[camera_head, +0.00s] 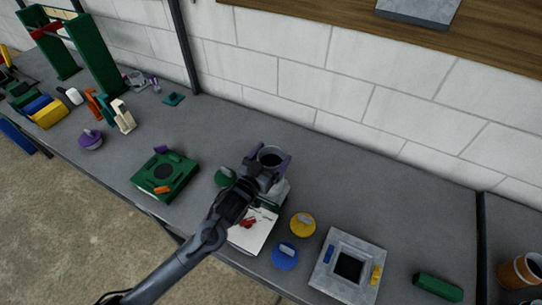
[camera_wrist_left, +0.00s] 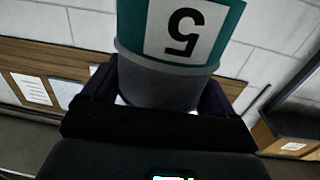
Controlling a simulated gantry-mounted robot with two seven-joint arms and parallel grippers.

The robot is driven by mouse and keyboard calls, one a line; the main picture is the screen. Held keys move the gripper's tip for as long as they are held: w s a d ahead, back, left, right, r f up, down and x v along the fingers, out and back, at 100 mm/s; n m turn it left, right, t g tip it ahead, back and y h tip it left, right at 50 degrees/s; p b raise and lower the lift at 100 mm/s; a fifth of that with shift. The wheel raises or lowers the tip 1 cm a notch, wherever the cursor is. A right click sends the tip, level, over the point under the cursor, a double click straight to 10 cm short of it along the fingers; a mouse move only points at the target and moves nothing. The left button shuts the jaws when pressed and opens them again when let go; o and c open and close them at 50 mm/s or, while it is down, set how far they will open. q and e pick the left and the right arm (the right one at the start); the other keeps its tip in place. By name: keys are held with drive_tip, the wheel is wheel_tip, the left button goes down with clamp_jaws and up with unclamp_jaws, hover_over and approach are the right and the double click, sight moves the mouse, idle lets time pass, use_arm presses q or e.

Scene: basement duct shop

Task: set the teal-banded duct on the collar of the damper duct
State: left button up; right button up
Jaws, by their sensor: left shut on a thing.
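My left gripper (camera_head: 268,163) is shut on the teal-banded duct (camera_head: 271,152), a grey round tube whose dark open top shows between the fingers. In the left wrist view the duct (camera_wrist_left: 185,32) has a teal band and a white label with a black 5, upside down there. The fingers are on both sides of its grey part. A pale grey-green piece (camera_head: 281,191) shows just below the gripper, mostly hidden by it. I cannot tell whether it is the damper duct, or whether the held duct touches it. My right gripper is not in view.
A white sheet with red marks (camera_head: 250,232), yellow (camera_head: 302,224) and blue (camera_head: 285,257) round pieces and a grey square frame (camera_head: 334,280) lie nearby. A green box (camera_head: 165,174) stands left, a green block (camera_head: 438,287) right. Bench behind the gripper, toward the wall, is clear.

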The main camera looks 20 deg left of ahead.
use_arm(q)
drive_tip(key=shift+f+b, duration=0.3)
drive_tip(key=shift+f, duration=0.25)
drive_tip(key=o, duration=1.3)
drive_tip(key=shift+s+a+p, duration=0.2)
drive_tip(key=shift+s+p, duration=0.6)
drive_tip(key=shift+s, duration=0.4)
drive_tip(key=s+p, duration=0.1)
drive_tip(key=s, duration=0.1)
drive_tip(key=s+a+p, duration=0.1)
drive_tip(key=s, duration=0.2)
drive_tip(key=s+p, duration=0.2)
drive_tip(key=s, duration=0.1)
drive_tip(key=shift+s+a, duration=0.2)
drive_tip(key=shift+a, duration=0.1)
drive_tip(key=shift+f, duration=0.15)
